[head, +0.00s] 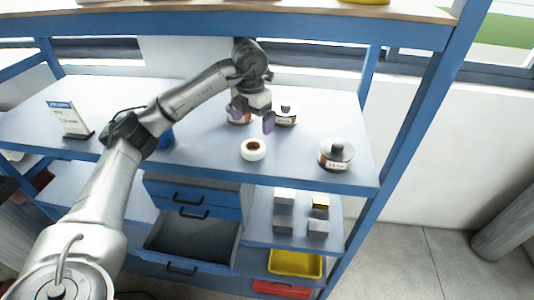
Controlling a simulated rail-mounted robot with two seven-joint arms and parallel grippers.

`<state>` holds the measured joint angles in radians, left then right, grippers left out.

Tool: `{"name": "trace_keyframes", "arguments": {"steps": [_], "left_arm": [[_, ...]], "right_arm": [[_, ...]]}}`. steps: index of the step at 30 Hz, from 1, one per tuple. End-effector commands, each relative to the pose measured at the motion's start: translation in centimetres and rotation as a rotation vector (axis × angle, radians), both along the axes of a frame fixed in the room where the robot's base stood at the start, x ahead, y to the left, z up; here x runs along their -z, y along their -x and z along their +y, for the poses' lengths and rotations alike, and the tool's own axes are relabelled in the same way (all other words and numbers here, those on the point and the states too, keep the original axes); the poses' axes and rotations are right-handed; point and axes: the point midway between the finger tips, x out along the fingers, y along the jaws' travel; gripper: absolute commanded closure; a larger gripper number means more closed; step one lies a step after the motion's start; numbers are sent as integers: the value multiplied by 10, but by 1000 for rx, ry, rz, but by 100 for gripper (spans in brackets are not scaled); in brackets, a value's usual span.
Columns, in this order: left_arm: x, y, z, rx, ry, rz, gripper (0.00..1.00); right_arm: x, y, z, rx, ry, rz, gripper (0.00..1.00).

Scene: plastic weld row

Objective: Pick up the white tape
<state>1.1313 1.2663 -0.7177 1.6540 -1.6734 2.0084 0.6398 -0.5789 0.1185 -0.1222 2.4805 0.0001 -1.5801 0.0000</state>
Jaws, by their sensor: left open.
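The white tape (253,149) is a white roll with a brown core, lying flat on the grey shelf top near its front edge. My left gripper (253,122) is open and empty, just behind and above the tape, its fingers pointing down toward the shelf. The fingers look apart from the tape. My right gripper is not in the head view.
A jar with a dark lid (336,153) stands right of the tape. A smaller jar (285,115) stands behind, and another is partly hidden by the gripper. A blue object (166,137) and a sign (69,119) are left. An upper shelf (300,22) overhangs.

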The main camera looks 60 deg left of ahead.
Motion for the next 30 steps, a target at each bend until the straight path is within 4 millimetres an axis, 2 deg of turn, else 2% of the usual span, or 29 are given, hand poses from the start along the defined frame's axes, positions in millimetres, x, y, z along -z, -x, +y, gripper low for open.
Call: {"name": "trace_keyframes", "arguments": {"steps": [1, 4, 14, 24, 30], "left_arm": [[11, 1, 0, 1, 0, 5, 0], [25, 0, 0, 2, -1, 4, 0], [45, 0, 0, 3, -1, 1, 0], [85, -2, 0, 4, 0, 3, 0], [95, -2, 0, 4, -1, 1, 0]], "right_arm": [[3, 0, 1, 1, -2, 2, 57], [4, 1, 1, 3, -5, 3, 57], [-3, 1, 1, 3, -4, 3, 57], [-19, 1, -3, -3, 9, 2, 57], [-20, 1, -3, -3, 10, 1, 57]]}}
